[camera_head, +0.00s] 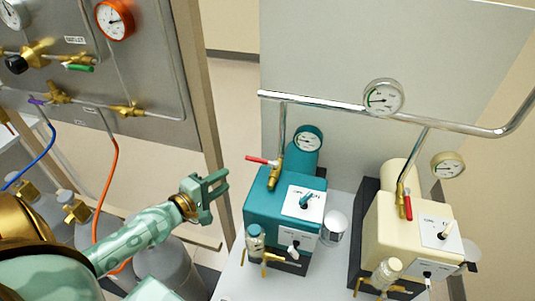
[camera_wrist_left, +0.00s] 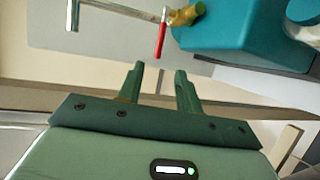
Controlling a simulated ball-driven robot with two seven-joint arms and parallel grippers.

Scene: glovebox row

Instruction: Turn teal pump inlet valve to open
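The teal pump (camera_head: 259,210) stands on a light bench right of centre in the head view. Its inlet valve has a brass body (camera_head: 274,178) on a vertical pipe and a red lever (camera_head: 261,161) sticking out to the left, crosswise to the pipe. My left gripper (camera_head: 218,184) is left of the lever and below it, apart from it. In the left wrist view the gripper (camera_wrist_left: 160,76) has its fingers spread with nothing between them. The red lever (camera_wrist_left: 161,40) shows beyond the fingertips, with the teal pump (camera_wrist_left: 235,42) to the right. My right gripper is not in view.
A cream pump (camera_head: 390,232) with its own red-levered valve (camera_head: 408,207) stands to the right. A chrome pipe (camera_head: 325,103) with a gauge (camera_head: 383,98) runs above both. A grey gas panel (camera_head: 150,75) and gas cylinders (camera_head: 168,266) are at left.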

